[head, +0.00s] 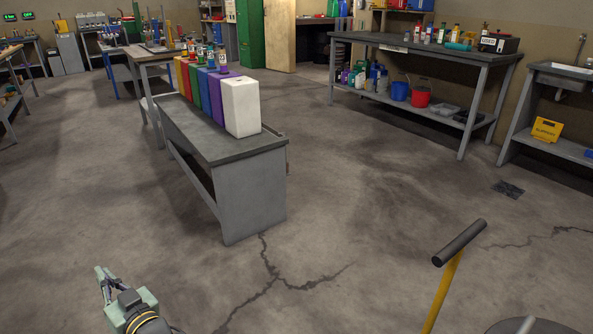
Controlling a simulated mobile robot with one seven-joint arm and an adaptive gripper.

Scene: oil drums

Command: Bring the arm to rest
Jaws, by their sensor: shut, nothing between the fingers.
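My gripper (102,277) shows at the bottom left of the head view, over bare floor. Its pale green fingers are shut and hold nothing. Part of my arm shows below it, cut off by the bottom edge. The gripper is apart from the grey bench (240,158) in front of it and touches nothing that I can see.
On the bench stands a row of coloured containers (207,92) with a white one (240,107) at the near end. A yellow post with a dark handle (460,243) rises at the bottom right. A long workbench (425,48) stands behind. The cracked concrete floor (350,230) between is clear.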

